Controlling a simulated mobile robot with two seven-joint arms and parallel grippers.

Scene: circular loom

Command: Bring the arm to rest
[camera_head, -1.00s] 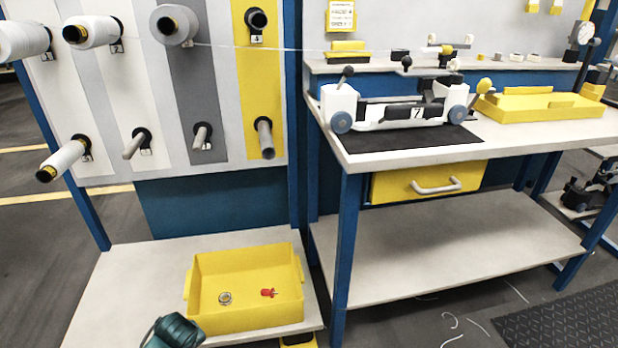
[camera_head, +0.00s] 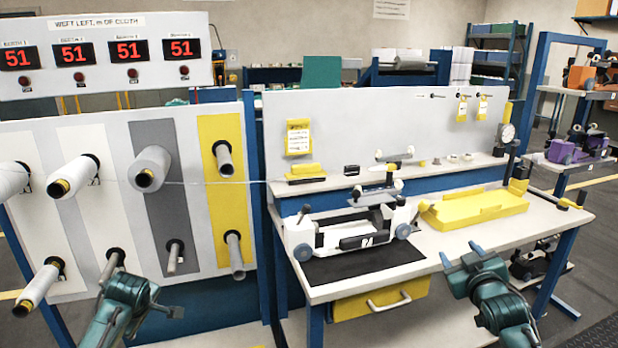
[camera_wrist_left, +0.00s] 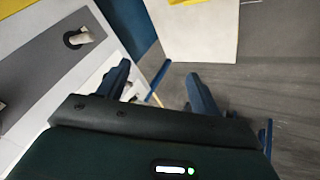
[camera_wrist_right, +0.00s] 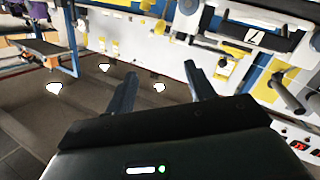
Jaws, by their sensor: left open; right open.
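My right gripper (camera_head: 461,256) is at the lower right of the head view, in front of the workbench edge, its two fingers apart. In the right wrist view the gripper (camera_wrist_right: 159,68) has nothing between its fingers. My left gripper (camera_head: 143,316) is at the lower left of the head view, in front of the lower part of the spool panel. In the left wrist view the gripper (camera_wrist_left: 157,75) is open and empty. Neither gripper is seen touching anything.
The spool panel (camera_head: 88,225) carries several pegs and white spools. The workbench (camera_head: 440,243) holds a white numbered device (camera_head: 338,233) on a black mat and a yellow tray (camera_head: 475,209). A yellow drawer (camera_head: 350,308) sits below. Shelving with a purple device (camera_head: 570,150) stands right.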

